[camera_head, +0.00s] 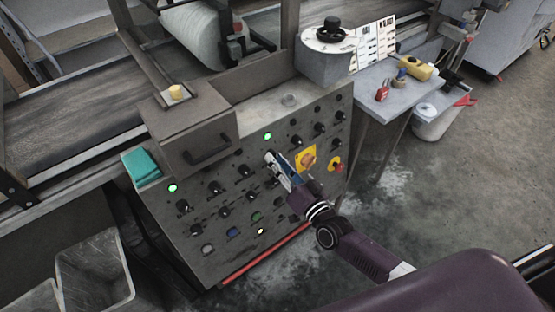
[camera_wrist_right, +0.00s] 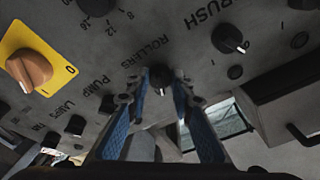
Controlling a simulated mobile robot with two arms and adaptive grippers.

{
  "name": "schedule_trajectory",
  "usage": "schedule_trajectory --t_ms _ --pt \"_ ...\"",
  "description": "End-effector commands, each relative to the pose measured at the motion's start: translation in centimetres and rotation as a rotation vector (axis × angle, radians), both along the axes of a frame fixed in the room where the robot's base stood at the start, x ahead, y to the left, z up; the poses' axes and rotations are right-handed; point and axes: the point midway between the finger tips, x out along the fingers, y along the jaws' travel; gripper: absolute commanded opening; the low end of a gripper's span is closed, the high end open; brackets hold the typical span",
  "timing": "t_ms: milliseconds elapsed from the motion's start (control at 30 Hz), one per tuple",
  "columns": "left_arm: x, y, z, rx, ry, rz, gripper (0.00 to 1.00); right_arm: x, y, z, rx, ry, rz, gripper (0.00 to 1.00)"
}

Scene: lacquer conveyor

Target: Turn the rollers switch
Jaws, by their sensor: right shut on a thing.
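The rollers switch (camera_wrist_right: 160,76) is a small black knob on the grey control panel, just below the printed word "ROLLERS" in the right wrist view. My right gripper (camera_wrist_right: 157,92) has its blue-padded fingers on either side of the knob, shut on it. In the head view my right gripper (camera_head: 274,161) reaches in from the lower right to the upper middle of the panel (camera_head: 210,238). There its fingers largely cover the switch. My left gripper is not in view.
Beside the gripper are a yellow-plated orange rotary switch (camera_head: 306,159) and a red knob (camera_head: 336,164). Nearby knobs include pump (camera_wrist_right: 107,103) and brush (camera_wrist_right: 228,39). A drawer-like box with a handle (camera_head: 207,149) juts out at left.

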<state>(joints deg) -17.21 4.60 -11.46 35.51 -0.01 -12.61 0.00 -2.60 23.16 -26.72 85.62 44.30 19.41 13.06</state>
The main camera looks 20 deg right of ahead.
Motion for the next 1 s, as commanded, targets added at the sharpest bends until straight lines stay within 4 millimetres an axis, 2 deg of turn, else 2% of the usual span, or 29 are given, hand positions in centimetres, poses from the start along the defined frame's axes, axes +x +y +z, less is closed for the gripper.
schedule_trajectory --t_ms 300,833,867,1000 --pt "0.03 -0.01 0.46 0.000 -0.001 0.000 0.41 -0.03 0.04 0.01 0.105 0.040 -0.022 0.00" --pt "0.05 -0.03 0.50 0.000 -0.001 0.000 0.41 -0.04 0.07 -0.03 0.125 0.046 -0.024 0.00" --pt "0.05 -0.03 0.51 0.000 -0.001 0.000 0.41 -0.04 0.07 -0.03 0.124 0.047 -0.025 0.25" --pt "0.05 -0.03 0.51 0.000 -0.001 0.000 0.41 -0.04 0.07 -0.02 0.124 0.046 -0.024 0.39"
